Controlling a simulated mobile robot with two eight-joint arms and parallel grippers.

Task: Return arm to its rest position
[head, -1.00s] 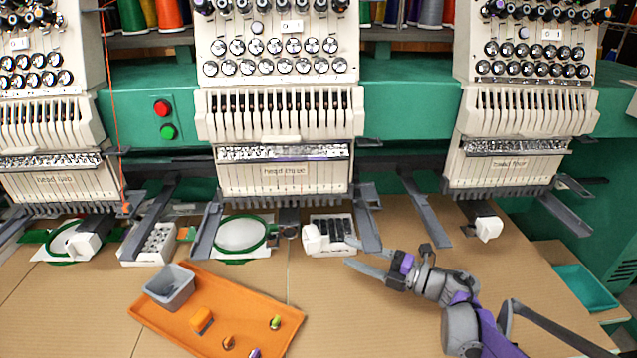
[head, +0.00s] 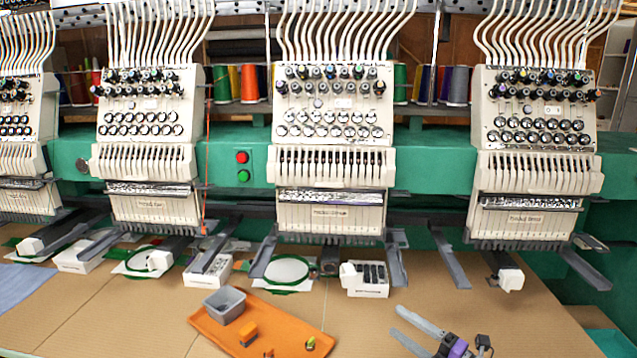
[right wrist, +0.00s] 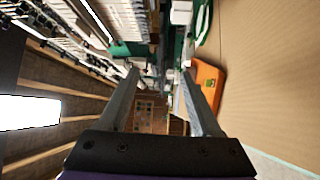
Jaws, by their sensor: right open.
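My right gripper (head: 405,332) is at the bottom of the head view, right of the orange tray (head: 205,328). Its two grey fingers are apart with nothing between them. In the right wrist view the same gripper (right wrist: 158,85) shows its fingers spread, with the orange tray (right wrist: 212,78) beyond the right finger. Most of my right arm is below the head view's edge. My left gripper does not show.
Embroidery machine heads (head: 330,210) stand in a row behind the table (head: 440,310). Grey arms jut out over the table's back. A white block with dark slots (head: 368,280) sits behind my gripper. The tray holds a grey bin (head: 225,305) and small items. Table right of my gripper is clear.

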